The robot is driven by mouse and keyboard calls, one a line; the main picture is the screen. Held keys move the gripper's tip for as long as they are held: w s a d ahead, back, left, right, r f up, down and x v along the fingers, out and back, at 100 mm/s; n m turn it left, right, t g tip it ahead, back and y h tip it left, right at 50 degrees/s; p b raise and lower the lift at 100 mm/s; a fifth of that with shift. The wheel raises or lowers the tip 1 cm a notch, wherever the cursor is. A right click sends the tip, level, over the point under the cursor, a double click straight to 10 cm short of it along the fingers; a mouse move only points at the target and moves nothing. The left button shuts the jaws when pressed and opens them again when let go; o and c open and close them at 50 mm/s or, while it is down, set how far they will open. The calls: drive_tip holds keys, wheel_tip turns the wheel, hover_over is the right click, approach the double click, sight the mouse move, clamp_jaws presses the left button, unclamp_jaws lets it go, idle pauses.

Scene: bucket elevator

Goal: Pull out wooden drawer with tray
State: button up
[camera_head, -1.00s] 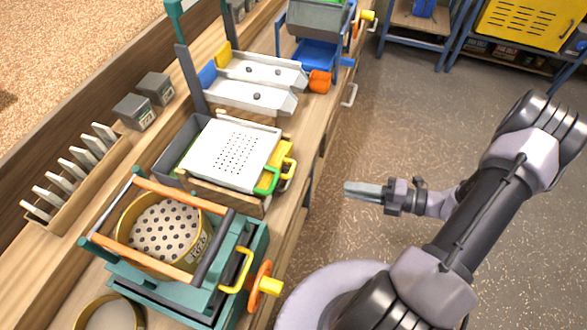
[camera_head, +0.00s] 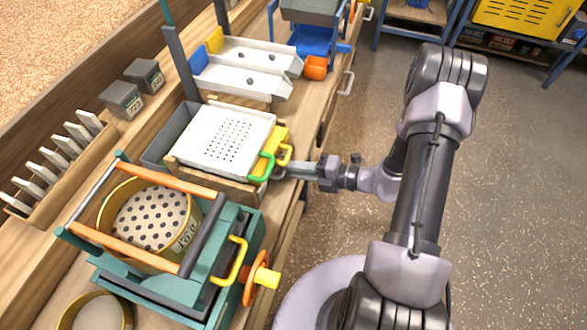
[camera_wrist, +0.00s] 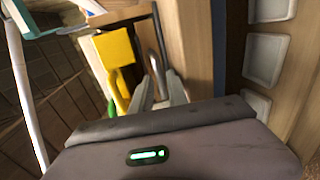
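The white perforated tray (camera_head: 222,135) rests over a wooden drawer (camera_head: 215,184) on the bench, beside a grey bin. My gripper (camera_head: 285,171) is at that end, level with the drawer front and just right of the green handle. In the wrist view my gripper (camera_wrist: 160,90) has its fingers apart, with a thin dark bar (camera_wrist: 160,36) in line with the gap. The yellow handle (camera_wrist: 121,82) and green handle (camera_wrist: 112,108) stand left of the fingers. I cannot tell whether the fingers touch anything.
A teal frame with a sieve (camera_head: 150,217) and an orange crank (camera_head: 257,278) stands nearer on the bench. White chutes (camera_head: 245,55) and a blue bin (camera_head: 315,40) stand farther back. The floor (camera_head: 530,170) to the right is clear.

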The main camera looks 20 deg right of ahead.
clamp_jaws()
idle(1.3)
